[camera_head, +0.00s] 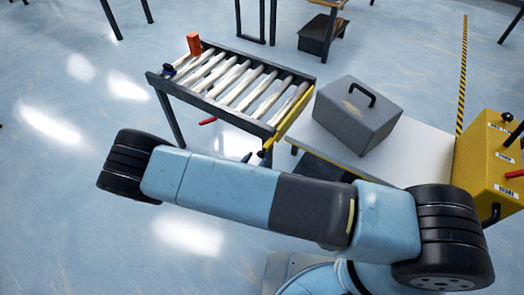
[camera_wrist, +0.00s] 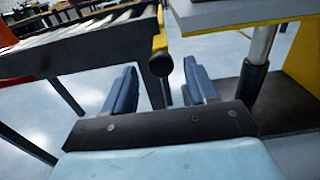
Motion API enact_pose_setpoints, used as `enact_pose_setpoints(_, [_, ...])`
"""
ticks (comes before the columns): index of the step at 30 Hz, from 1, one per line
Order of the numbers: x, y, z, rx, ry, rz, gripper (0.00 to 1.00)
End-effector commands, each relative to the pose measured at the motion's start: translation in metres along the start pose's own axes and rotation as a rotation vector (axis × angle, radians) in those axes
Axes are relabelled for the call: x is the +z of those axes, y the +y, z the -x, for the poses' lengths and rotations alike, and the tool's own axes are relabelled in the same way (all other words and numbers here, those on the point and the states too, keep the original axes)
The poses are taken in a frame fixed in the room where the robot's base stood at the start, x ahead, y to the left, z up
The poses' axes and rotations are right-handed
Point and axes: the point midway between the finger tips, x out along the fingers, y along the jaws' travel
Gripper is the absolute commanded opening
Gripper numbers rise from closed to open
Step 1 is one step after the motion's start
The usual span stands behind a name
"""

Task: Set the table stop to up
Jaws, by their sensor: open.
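A roller table (camera_head: 232,80) stands left of centre in the head view. A yellow bar (camera_head: 288,117), which looks like the table stop, runs along its right end and has a black knob (camera_head: 263,153) at the near end. In the wrist view the yellow bar (camera_wrist: 159,38) points toward me, with the round black knob (camera_wrist: 161,64) at its tip. My gripper (camera_wrist: 161,86) is open, with one blue finger on each side of the knob, lower in the picture. Contact cannot be told. In the head view my arm hides most of the gripper.
A grey case (camera_head: 355,115) with a black handle sits on a pale table (camera_head: 320,147) right of the rollers. A yellow control box (camera_head: 485,165) stands at far right. An orange block (camera_head: 194,44) is at the rollers' far end. A red lever (camera_head: 207,121) shows below the rollers.

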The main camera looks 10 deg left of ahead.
Motion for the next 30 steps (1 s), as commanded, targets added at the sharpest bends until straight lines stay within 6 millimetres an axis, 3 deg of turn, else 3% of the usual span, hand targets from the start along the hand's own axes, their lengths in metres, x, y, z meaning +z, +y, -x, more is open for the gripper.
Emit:
enact_pose_setpoints(6, [0.0,-0.001,-0.036,-0.002,0.0,0.001,0.57])
enact_pose_setpoints(12, [0.0,0.0,-0.055,-0.001,0.0,0.001,0.57])
enact_pose_setpoints(24, [0.0,0.0,-0.06,-0.001,0.001,0.0,0.57])
enact_pose_setpoints(30, [0.0,0.0,-0.06,-0.001,0.001,0.0,0.38])
